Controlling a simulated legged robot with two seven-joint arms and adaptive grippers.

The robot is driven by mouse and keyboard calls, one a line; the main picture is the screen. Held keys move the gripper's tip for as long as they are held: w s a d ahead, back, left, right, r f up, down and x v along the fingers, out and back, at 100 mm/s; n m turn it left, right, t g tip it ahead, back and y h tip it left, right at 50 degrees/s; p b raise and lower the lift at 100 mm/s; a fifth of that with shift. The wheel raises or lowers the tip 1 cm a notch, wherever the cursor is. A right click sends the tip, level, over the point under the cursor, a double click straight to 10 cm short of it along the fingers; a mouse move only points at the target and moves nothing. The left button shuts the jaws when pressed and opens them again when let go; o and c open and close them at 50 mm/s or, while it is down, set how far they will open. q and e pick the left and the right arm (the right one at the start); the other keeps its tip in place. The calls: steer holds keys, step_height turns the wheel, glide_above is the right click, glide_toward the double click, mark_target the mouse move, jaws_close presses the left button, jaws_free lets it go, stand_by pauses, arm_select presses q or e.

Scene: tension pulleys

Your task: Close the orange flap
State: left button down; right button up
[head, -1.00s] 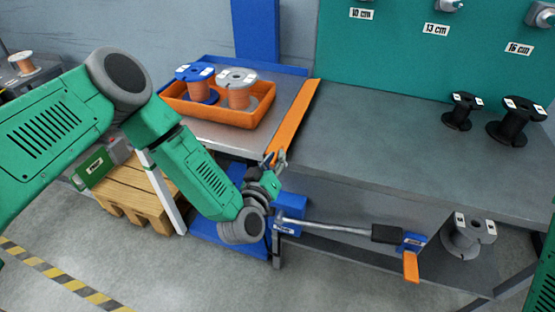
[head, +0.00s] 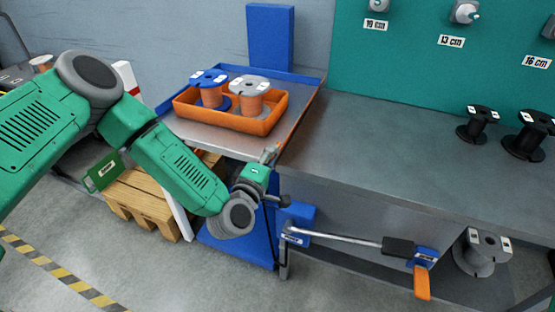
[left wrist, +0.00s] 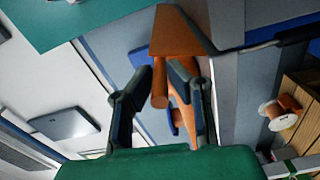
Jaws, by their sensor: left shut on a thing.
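The orange flap (head: 301,112) is at the right edge of the metal cart top, beside the grey workbench. In the head view it shows only as a thin orange strip. In the left wrist view the orange flap (left wrist: 178,35) is broad, with a rounded orange bar reaching down between my fingers. My left gripper (head: 270,153) is at the near end of the flap; in the left wrist view its fingers (left wrist: 164,82) are shut on the flap, one on each side. My right gripper is out of view.
An orange tray (head: 262,125) with two copper-wound spools stands on the cart. The grey workbench (head: 400,150) is right of the flap, with black spools on it. A clamp-like bar (head: 340,238) with an orange handle juts out below the bench. A wooden pallet (head: 150,205) is at left.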

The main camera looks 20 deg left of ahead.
arm_select(q)
steer(key=shift+s+a+f+n+b, duration=0.1)
steer(key=shift+a+f+n+b, duration=0.25)
steer(key=shift+n, duration=0.55)
steer(key=shift+s+a+f+n+b, duration=0.1)
steer(key=shift+a+n+b, duration=0.4)
steer(key=shift+n, duration=0.4)
steer(key=c, duration=1.6)
jaws_free()
steer(key=shift+o, duration=0.2)
steer(key=shift+w+a+r, duration=0.1)
steer(key=shift+w, duration=0.05)
steer(key=shift+r, duration=0.1)
steer(key=s, duration=1.2)
steer(key=shift+a, duration=0.25)
